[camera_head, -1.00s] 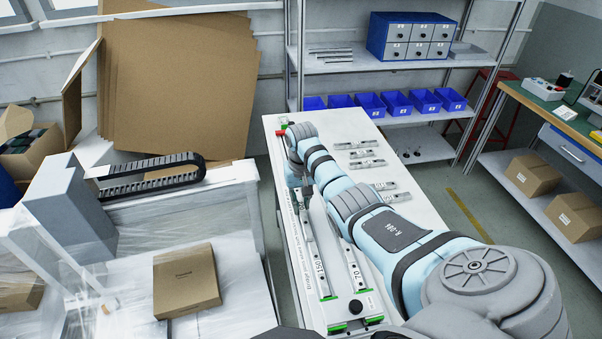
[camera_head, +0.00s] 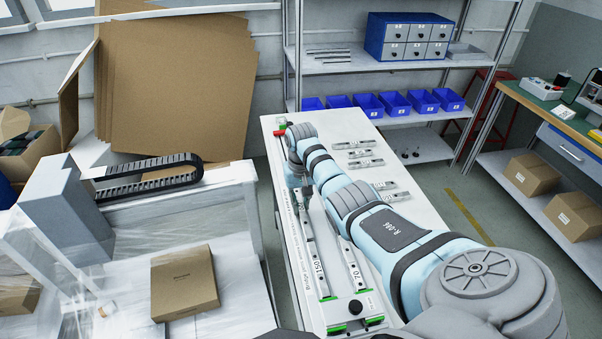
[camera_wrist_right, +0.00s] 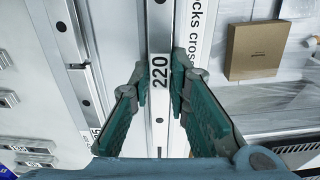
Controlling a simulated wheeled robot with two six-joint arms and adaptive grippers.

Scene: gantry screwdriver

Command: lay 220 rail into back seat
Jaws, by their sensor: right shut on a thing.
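The 220 rail (camera_wrist_right: 158,35) runs upright through the middle of the right wrist view, with its white 220 label (camera_wrist_right: 159,72) between the fingers. My right gripper (camera_wrist_right: 160,92) is shut on this rail, one teal finger on each side. In the head view, my right gripper (camera_head: 304,194) is over the left side of the white table (camera_head: 408,190), and my arm hides much of the rail and its back seat. I cannot tell whether the rail touches the seat. Rails labelled 150 (camera_head: 318,268) and 70 (camera_head: 355,276) lie nearer, in the green-ended fixture. My left gripper is not in view.
Several short loose rails (camera_head: 360,153) lie on the table to the right of my arm. A black knob (camera_head: 355,307) stands at the near end of the fixture. A wrapped bench with a cardboard box (camera_head: 184,283) is at left. Shelves with blue bins (camera_head: 395,102) stand behind.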

